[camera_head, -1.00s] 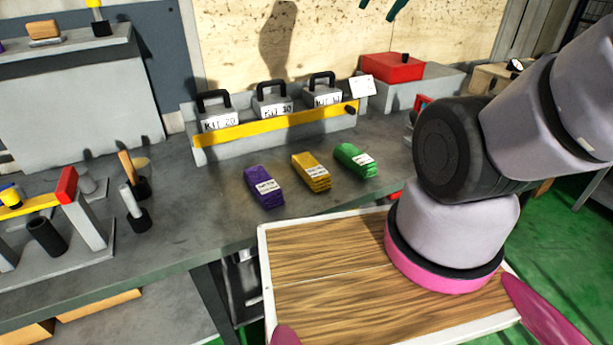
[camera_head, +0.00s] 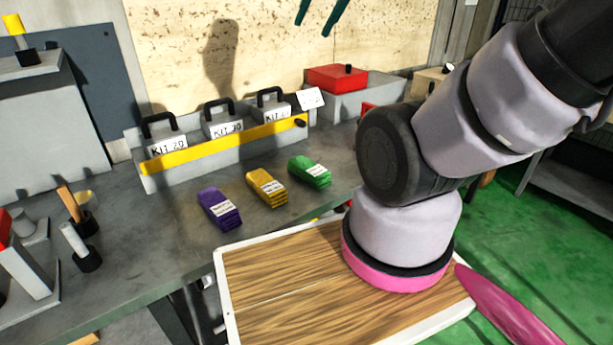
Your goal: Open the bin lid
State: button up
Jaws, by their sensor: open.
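A red lid (camera_head: 334,76) with a small black knob sits on the left part of a grey bin (camera_head: 372,95) at the back right of the workbench. The lid appears to lie flat. I cannot tell whether it is hinged or loose. My arm rises in front of the bench and runs out of the picture at the upper right. My gripper is outside the view. Nothing of mine is seen touching the lid.
A grey rack (camera_head: 250,135) with a yellow bar holds three black-handled kits. Purple (camera_head: 218,208), yellow (camera_head: 266,187) and green (camera_head: 309,171) labelled packs lie before it. Upright tools stand at left on the bench (camera_head: 150,240). Green floor (camera_head: 540,235) is open at right.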

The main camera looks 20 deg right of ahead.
aim_at(338, 71)
jog(key=i+l+u, duration=0.15)
jog(key=l, duration=0.55)
jog(key=i+l+u, duration=0.1)
jog(key=l, duration=0.65)
jog(key=i+l+u, duration=0.15)
jog(key=l, duration=0.6)
jog(key=i+l+u, duration=0.1)
jog(key=l, duration=0.65)
